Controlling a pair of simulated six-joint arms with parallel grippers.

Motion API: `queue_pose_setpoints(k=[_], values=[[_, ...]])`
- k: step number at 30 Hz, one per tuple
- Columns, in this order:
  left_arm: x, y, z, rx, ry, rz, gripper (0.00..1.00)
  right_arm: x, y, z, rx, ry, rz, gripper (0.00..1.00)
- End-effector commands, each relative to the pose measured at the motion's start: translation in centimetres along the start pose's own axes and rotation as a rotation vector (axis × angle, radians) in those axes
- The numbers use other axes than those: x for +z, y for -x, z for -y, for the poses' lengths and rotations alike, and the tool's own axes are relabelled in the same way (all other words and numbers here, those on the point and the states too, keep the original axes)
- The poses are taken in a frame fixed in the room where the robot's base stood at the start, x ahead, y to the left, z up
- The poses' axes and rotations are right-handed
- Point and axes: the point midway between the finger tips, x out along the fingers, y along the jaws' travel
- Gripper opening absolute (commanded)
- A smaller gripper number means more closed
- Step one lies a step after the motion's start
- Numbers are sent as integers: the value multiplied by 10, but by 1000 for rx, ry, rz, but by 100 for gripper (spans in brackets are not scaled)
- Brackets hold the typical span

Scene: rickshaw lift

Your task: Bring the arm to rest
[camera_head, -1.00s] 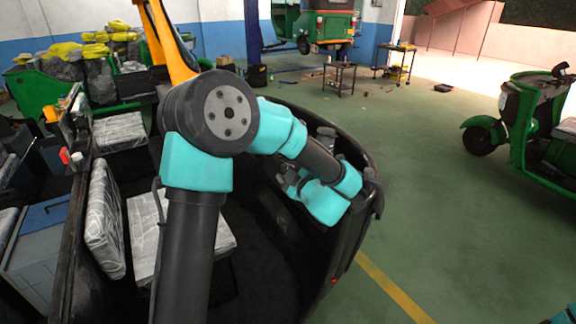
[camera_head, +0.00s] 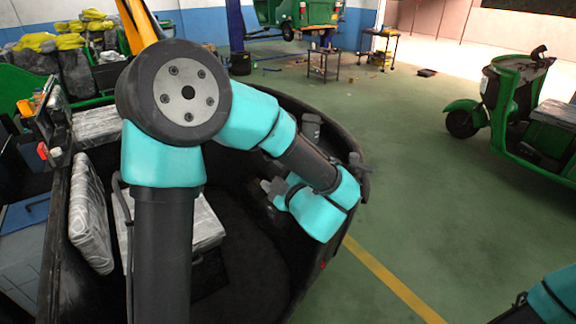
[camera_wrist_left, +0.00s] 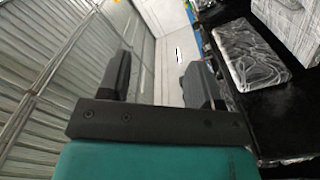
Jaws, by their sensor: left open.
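My left arm, teal and black, rises from the bottom of the head view and bends right and down into the dark open vehicle body (camera_head: 365,185).
Plastic-wrapped seats (camera_head: 90,225) lie inside the vehicle body, left of my arm. A green three-wheeler (camera_head: 505,110) stands at the right. A small black trolley (camera_head: 324,64) stands at the back. Green floor is free between them.

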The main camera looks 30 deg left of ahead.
Motion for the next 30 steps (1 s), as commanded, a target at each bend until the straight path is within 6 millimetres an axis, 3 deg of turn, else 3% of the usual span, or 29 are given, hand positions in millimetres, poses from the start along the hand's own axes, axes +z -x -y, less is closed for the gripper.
queue_pose_setpoints(k=[5, 8, 11, 14, 19, 24, 30], values=[[2, -1, 1, 2, -5, 7, 58, 0, 0, 0, 0, 0, 0, 43], [13, -5, 6, 18, -31, 46, 58, 0, 0, 0, 0, 0, 0, 43], [38, -13, 19, 50, -89, 139, 58, 0, 0, 0, 0, 0, 0, 43], [75, -20, 43, 93, -185, 290, 58, 0, 0, 0, 0, 0, 0, 43], [146, -18, 106, 157, -397, 632, 58, 0, 0, 0, 0, 0, 0, 43], [196, 9, 188, 188, -615, 1005, 58, 0, 0, 0, 0, 0, 0, 43], [216, 63, 291, 191, -847, 1453, 58, 0, 0, 0, 0, 0, 0, 43]])
